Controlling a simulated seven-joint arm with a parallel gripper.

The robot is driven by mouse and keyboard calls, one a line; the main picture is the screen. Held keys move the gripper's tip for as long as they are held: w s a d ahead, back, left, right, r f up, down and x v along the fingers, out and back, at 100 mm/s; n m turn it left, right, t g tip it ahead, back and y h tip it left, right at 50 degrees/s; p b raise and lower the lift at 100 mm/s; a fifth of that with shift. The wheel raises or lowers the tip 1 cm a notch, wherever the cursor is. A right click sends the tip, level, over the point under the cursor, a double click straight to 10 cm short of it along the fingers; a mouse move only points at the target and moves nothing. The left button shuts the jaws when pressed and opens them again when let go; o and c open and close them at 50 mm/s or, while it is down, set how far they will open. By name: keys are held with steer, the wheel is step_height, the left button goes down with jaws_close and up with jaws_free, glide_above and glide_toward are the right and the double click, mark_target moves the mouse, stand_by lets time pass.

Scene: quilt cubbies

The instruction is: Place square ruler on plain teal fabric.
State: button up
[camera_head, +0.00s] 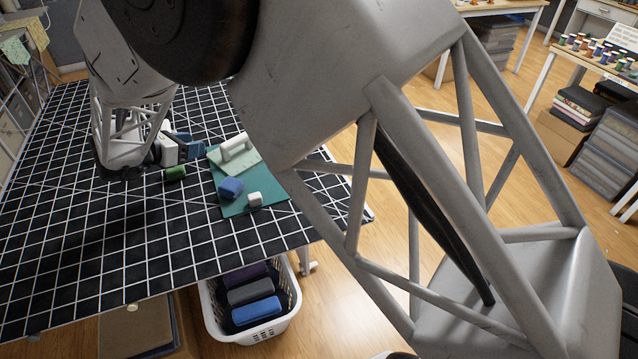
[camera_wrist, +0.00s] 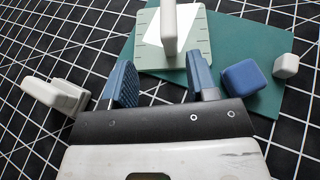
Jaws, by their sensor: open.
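The square ruler (camera_head: 243,160) is a pale green plate with a raised white handle (camera_head: 235,146). It overlaps the far-left part of the plain teal fabric (camera_head: 270,195). In the wrist view the ruler (camera_wrist: 150,58) lies just beyond my fingertips, with teal fabric (camera_wrist: 240,42) showing on both sides of it. The upright handle (camera_wrist: 169,30) lines up with the gap between the fingers. My gripper (camera_head: 186,151) is open and empty; in the wrist view its blue fingers (camera_wrist: 162,70) stand apart from the handle. Whether the ruler's far edge touches the fabric is unclear.
A blue block (camera_head: 230,188) and a small white block (camera_head: 254,199) sit on the fabric. A white object (camera_wrist: 52,96) shows left of the fingers. A white basket (camera_head: 275,330) stands below the table edge. The black gridded tabletop is mostly clear.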

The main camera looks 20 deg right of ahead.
steer(key=d+r+n+t+y, duration=0.3)
steer(key=r+n+t+y, duration=0.15)
steer(key=r+n, duration=0.4)
steer(key=d+r+n+t+y, duration=0.3)
steer(key=r+n+y, duration=0.2)
steer(key=r+n, duration=0.3)
steer(key=s+d+f+n+g, duration=0.1)
steer(key=s+d+n+g, duration=0.2)
steer(key=s+n, duration=0.7)
steer(key=s+d+f+n+g+y, duration=0.1)
steer(key=s+d+f+n+g, duration=0.1)
steer(key=s+d+n+g, duration=0.2)
steer(key=s+d+f+n+g+y, duration=0.1)
steer(key=s+d+n+g, duration=0.2)
steer(key=s+d+n, duration=0.5)
steer(key=s+n, duration=0.9)
steer(key=s, duration=0.8)
steer(key=shift+s+f+n+g, duration=0.3)
steer(key=shift+s+n+g, duration=0.05)
